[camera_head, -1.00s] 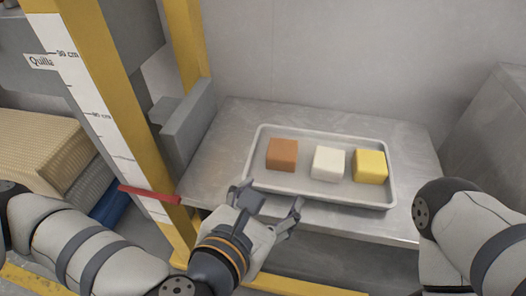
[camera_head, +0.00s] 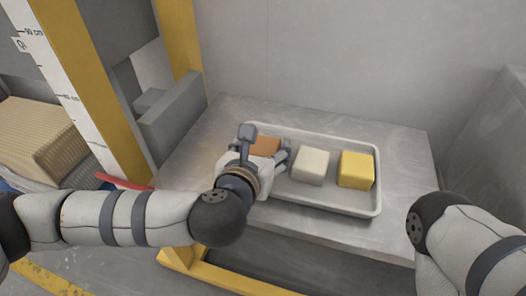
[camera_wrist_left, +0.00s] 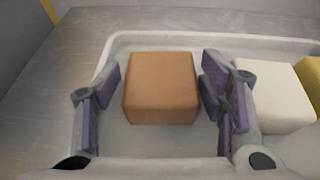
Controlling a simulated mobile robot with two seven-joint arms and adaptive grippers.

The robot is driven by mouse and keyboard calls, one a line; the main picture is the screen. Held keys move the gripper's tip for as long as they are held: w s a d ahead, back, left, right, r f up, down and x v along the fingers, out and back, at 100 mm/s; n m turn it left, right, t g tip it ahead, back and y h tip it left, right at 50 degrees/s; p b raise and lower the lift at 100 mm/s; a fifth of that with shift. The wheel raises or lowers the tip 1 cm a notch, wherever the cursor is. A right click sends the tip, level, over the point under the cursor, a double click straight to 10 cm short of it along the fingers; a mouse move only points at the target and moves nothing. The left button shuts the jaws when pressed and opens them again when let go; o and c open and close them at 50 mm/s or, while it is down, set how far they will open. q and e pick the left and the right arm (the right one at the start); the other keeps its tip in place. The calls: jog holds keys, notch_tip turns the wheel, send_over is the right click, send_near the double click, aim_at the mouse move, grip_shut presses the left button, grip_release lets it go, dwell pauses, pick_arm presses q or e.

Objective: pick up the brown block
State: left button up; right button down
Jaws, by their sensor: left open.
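The brown block (camera_head: 265,146) sits at the left end of the grey tray (camera_head: 330,207), partly hidden by my left gripper in the head view. In the left wrist view the brown block (camera_wrist_left: 160,88) lies between the two open fingers, with a gap on each side. My left gripper (camera_head: 264,150) is open over the tray's left end; its fingers also show in the left wrist view (camera_wrist_left: 161,95). My right arm shows at the right edge of the head view, but its gripper is out of view.
A white block (camera_head: 311,165) sits just right of the brown one, close to my right-hand finger. A yellow block (camera_head: 356,169) is farther right in the tray. The tray stands on a metal table (camera_head: 405,160). A yellow post (camera_head: 105,95) and grey bracket (camera_head: 172,112) stand at left.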

pick_arm(q)
jog(key=c, duration=1)
jog(key=shift+c, duration=0.2)
jog(key=shift+r, duration=0.15)
